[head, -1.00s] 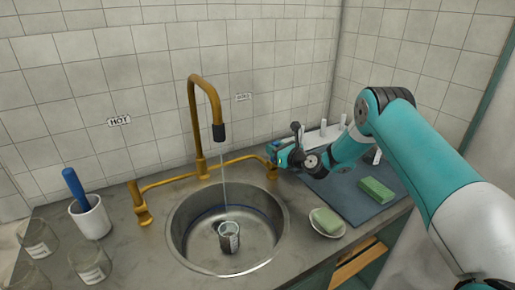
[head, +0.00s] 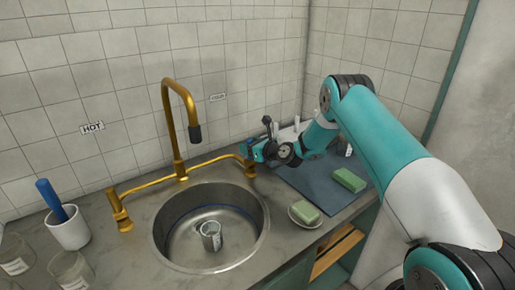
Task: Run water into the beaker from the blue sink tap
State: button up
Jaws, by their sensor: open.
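The beaker (head: 211,237) is a small clear glass with a label, standing upright in the round steel sink (head: 172,238). The brass tap (head: 168,112) arches over the sink, its dark nozzle (head: 195,134) above the beaker. No water stream shows below the nozzle. I cannot tell how full the beaker is. My gripper (head: 258,151) is at the right end of the tap's brass pipe, by the valve under the cold label (head: 218,97). A bit of blue shows there; my gripper mostly hides the handle. The jaws are open, though small in this view.
A hot label (head: 92,128) is on the wall above the left valve (head: 119,210). A white cup (head: 68,228) with a blue-handled tool and glass jars (head: 72,270) stand left. A soap dish (head: 305,217) and a green sponge (head: 350,180) on a dark mat (head: 318,190) lie right.

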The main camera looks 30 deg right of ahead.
jog(key=b+v, duration=0.4)
jog(key=v, duration=1.3)
jog(key=shift+s+d+f, duration=0.1)
jog(key=s+a+r+n+g+y, duration=0.1)
jog(key=s+a+r+n+g, duration=0.25)
jog(key=a+n, duration=0.4)
jog(key=s+a+r+n+g+y, duration=0.2)
jog(key=s+a+r+n+g, duration=0.15)
jog(key=a+n, duration=0.4)
jog(key=s+a+r+n+g+y, duration=0.1)
jog(key=s+a+r+n+g, duration=0.15)
jog(key=s+a+n, duration=0.4)
jog(key=s+a+r+n+g+h, duration=0.1)
jog(key=s+n+g+h, duration=0.1)
jog(key=s+n, duration=0.7)
jog(key=s+a+r+n+g+h, duration=0.2)
jog(key=s+n+g+h, duration=0.1)
jog(key=s+n, duration=0.5)
jog(key=s, duration=0.2)
jog(key=shift+s+r+n, duration=0.25)
jog(key=shift+s+n, duration=0.05)
jog(key=shift+n, duration=0.05)
